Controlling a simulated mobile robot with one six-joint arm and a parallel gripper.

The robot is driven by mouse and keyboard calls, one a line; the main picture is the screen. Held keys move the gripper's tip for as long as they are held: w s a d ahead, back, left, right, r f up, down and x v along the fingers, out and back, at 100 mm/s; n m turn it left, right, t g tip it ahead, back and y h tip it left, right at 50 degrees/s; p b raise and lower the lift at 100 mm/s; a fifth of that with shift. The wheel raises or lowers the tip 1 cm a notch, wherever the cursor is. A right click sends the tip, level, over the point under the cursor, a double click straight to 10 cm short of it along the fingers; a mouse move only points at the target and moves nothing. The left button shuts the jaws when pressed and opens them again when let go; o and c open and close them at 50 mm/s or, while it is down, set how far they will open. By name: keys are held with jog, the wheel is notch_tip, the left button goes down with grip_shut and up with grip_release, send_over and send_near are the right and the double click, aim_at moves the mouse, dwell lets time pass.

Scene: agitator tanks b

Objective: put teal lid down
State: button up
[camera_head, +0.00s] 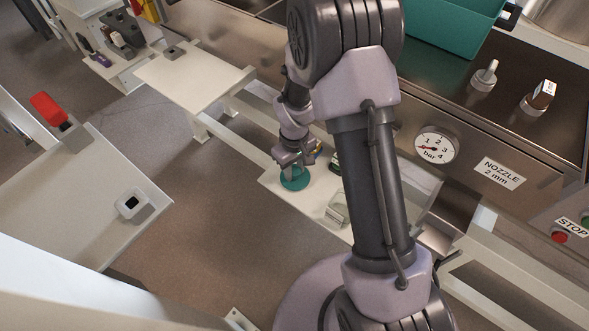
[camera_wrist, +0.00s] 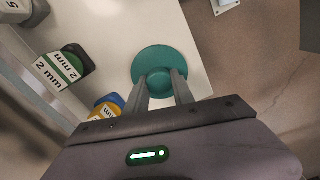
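The teal lid (camera_head: 294,181) is a round disc at the left end of a low white shelf (camera_head: 313,205). The fingers look closed against the knob. I cannot tell whether the lid touches the shelf or hangs just above it. In the head view my gripper (camera_head: 293,165) is directly above the lid.
A green-topped part labelled 2 mm (camera_wrist: 62,67) and a yellow and blue part (camera_wrist: 106,108) are close to the lid. The bench front with a pressure gauge (camera_head: 437,146) is at right. Open floor is left.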

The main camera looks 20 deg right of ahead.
jog(key=o, duration=0.4)
notch_tip(320, 180, up, 12)
jog(key=p, duration=0.6)
notch_tip(320, 180, up, 14)
jog(key=m+t, duration=0.2)
jog(key=m, duration=0.1)
send_over(294, 169)
jog(key=s, duration=0.4)
jog(key=s+a+r+m+t+y, duration=0.1)
jog(key=s+a+r+m+t, duration=0.1)
jog(key=s+r, duration=0.3)
jog(key=s+a+r+m+t+y, duration=0.1)
jog(key=s+r+m, duration=0.2)
jog(key=s, duration=0.7)
notch_tip(294, 169, up, 3)
jog(key=shift+s+a+f+m+t, duration=0.1)
jog(key=shift+s+a+m+t, duration=0.2)
jog(key=shift+s+a+t, duration=0.1)
jog(key=shift+f+b, duration=0.1)
jog(key=shift+b, duration=0.25)
